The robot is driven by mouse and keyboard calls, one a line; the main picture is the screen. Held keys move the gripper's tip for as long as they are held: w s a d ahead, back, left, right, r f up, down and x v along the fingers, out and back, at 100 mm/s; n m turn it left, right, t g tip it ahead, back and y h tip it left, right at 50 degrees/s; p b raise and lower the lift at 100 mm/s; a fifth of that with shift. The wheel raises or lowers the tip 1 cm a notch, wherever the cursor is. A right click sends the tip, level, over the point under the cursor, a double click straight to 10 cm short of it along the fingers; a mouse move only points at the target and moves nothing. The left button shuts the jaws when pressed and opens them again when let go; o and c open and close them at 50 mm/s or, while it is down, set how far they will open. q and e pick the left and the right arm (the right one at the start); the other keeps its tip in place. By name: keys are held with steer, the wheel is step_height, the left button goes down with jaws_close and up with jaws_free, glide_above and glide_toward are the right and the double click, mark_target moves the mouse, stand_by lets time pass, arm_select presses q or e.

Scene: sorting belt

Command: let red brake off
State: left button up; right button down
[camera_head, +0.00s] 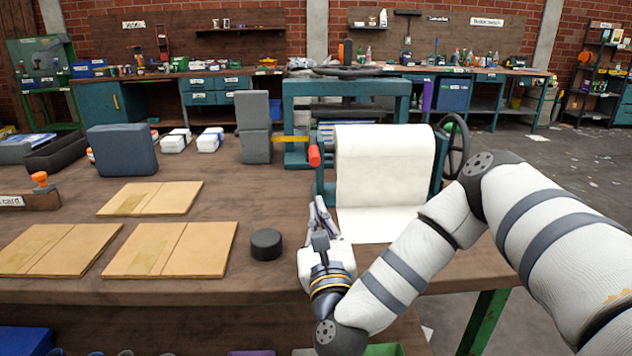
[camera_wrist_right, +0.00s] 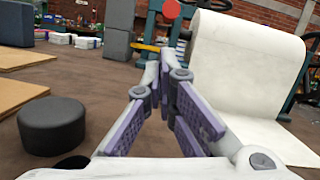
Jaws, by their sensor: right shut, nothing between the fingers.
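The red brake knob (camera_head: 314,156) sits at the left side of the paper roll stand, in front of the roll's left end. It also shows at the top of the right wrist view (camera_wrist_right: 171,9). My right gripper (camera_head: 320,205) is shut and empty, low in front of the stand, below and nearer than the red brake. In the right wrist view its purple-padded fingers (camera_wrist_right: 165,65) point toward the stand, apart from the brake. My left gripper is out of view.
The white paper roll (camera_head: 385,165) hangs down onto the table right of my gripper. A black round puck (camera_head: 266,244) lies to the left. Cardboard pieces (camera_head: 170,250) lie farther left. Grey blocks (camera_head: 254,127) stand behind. A handwheel (camera_head: 455,148) is on the stand's right.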

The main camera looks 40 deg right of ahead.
mark_target(313, 150)
steer(key=x, duration=0.9)
steer(key=shift+s+d+r, duration=0.25)
steer(key=shift+d+r, duration=0.05)
steer(key=shift+d, duration=0.05)
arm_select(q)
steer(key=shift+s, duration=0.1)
arm_select(e)
steer(key=shift+w+r, duration=0.1)
